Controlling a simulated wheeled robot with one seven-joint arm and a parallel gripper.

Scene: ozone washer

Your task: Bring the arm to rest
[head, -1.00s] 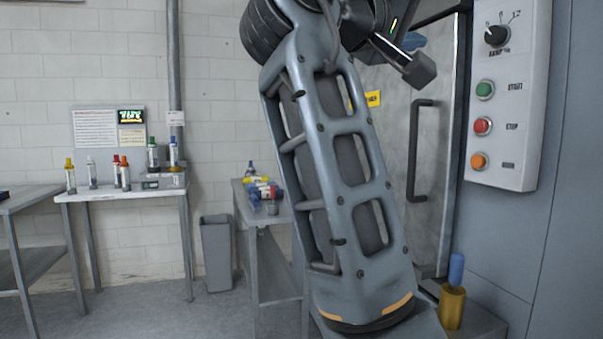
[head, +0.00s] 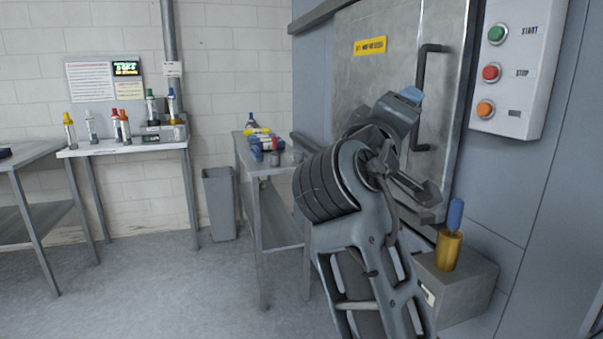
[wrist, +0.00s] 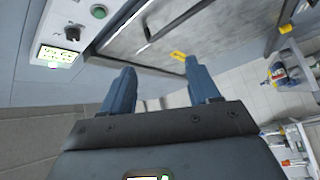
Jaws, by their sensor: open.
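My arm rises from the bottom of the head view, bent at a dark ribbed joint. My gripper (head: 411,95) is at its raised end, in front of the closed grey metal door, with a blue finger part showing. In the wrist view my gripper (wrist: 160,78) has two blue fingers spread apart with nothing between them. The door (wrist: 175,35) also shows beyond the fingers there, at a slant. I cannot tell the exact gap between gripper and door.
A control panel (head: 515,70) is on the right wall. A brass cylinder with a blue top (head: 449,248) stands on a grey box (head: 470,290). A side table (head: 262,168) holds several items. A bin (head: 219,205) and a bottle table (head: 110,148) stand left. Floor at lower left is clear.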

